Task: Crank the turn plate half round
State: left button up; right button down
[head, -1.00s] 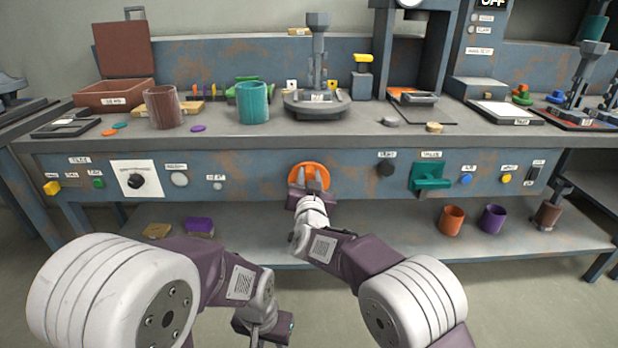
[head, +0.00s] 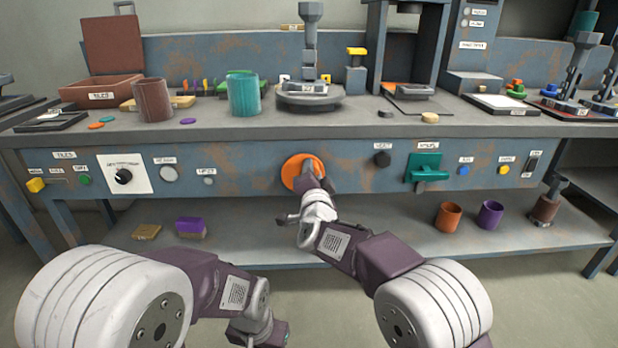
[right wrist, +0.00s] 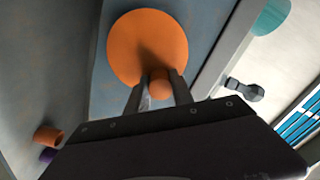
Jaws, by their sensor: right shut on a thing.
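The orange crank disc (head: 291,172) is on the bench's front panel, below the grey round turn plate (head: 308,97) with its upright post. My right gripper (head: 311,181) is at the disc's right part and covers some of it. In the right wrist view my right gripper (right wrist: 158,86) has its two fingers around the disc's small orange knob (right wrist: 158,82), shut on it. The larger orange disc (right wrist: 140,45) lies behind. My left gripper (head: 262,332) hangs low at the bottom of the head view, away from the bench; its fingers are not clear.
A teal cup (head: 243,94) and a brown cup (head: 153,100) stand on the bench left of the turn plate. A teal lever (head: 424,168) and several knobs line the panel. An orange cup (head: 448,216) and a purple cup (head: 490,215) stand on the lower shelf.

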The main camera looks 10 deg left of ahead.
jog(key=shift+w+d+f+m+b, duration=0.1)
jog(key=shift+d+f+m+b, duration=0.3)
jog(key=shift+m+b, duration=1.1)
jog(key=shift+w+d+f+m+b, duration=0.1)
jog(key=shift+f+m+b, duration=0.55)
jog(key=shift+m+b, duration=0.85)
jog(key=shift+d+f+m+b, duration=0.2)
jog(key=shift+f+m+b, duration=0.3)
jog(key=shift+m+b, duration=0.95)
jog(key=shift+m, duration=0.55)
jog(key=c, duration=1.1)
grip_release()
jog(key=shift+s+p, duration=0.1)
jog(key=shift+p, duration=0.2)
jog(key=p+v, duration=0.2)
jog(key=v, duration=0.7)
